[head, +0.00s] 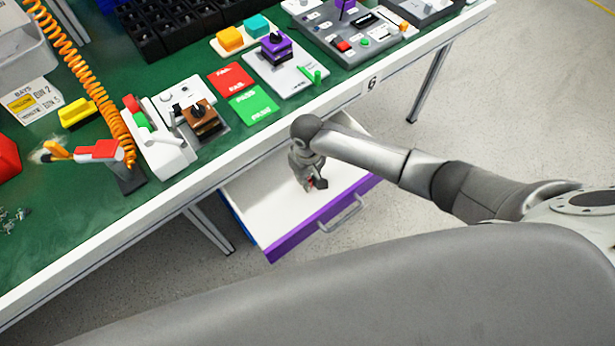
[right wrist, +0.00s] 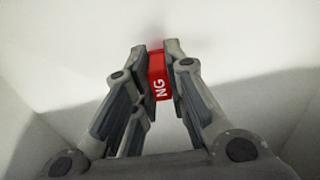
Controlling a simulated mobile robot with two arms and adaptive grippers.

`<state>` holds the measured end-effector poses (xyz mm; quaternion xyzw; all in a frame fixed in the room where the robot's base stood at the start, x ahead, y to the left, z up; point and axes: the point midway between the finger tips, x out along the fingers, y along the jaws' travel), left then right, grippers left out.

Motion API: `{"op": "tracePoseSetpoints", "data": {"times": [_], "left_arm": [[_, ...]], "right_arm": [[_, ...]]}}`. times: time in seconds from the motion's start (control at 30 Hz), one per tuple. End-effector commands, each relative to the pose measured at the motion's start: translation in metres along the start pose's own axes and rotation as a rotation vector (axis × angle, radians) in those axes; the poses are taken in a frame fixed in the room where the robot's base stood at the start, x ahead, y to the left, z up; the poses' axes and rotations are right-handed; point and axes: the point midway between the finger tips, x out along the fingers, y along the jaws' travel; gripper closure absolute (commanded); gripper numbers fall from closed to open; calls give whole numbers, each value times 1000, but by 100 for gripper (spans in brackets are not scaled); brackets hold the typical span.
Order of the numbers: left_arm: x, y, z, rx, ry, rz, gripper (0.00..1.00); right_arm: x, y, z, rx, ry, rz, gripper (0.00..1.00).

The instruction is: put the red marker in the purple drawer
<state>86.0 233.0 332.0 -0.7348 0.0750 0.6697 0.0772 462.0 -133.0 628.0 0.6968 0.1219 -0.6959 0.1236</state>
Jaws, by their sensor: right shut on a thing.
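The red marker (right wrist: 158,82) shows in the right wrist view as a red block with white "NG" lettering. My right gripper (right wrist: 162,65) is shut on it, one finger on each side. In the head view the right gripper (head: 314,184) points down inside the open purple drawer (head: 325,224), with a bit of red at its fingertips. The drawer has a white floor, a purple front and a grey handle. I cannot tell whether the marker touches the drawer floor. My left gripper is not in view.
The green-topped bench (head: 85,215) runs above the drawer, with its white edge close to my right arm. On it are a red card (head: 231,81), a green card (head: 252,105) and several switch units. The drawer floor around the gripper looks bare.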

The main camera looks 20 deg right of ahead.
Motion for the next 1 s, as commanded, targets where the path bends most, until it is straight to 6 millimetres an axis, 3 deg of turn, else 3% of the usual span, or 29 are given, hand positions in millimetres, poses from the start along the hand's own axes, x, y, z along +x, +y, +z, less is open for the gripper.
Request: {"op": "tracePoseSetpoints", "data": {"times": [0.03, 0.2, 0.57, 0.67, 1.0], "left_arm": [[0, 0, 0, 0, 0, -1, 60], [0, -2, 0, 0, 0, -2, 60], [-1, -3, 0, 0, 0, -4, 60], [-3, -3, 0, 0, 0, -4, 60], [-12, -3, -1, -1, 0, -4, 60]], "right_arm": [[2, 0, 0, 0, -1, 0, 85], [1, 0, 0, 0, -1, 0, 65], [-3, 0, 0, 0, 0, 0, 65], [-15, 0, -1, 0, 2, -2, 65], [-86, 0, -1, -1, 3, -2, 65]]}}
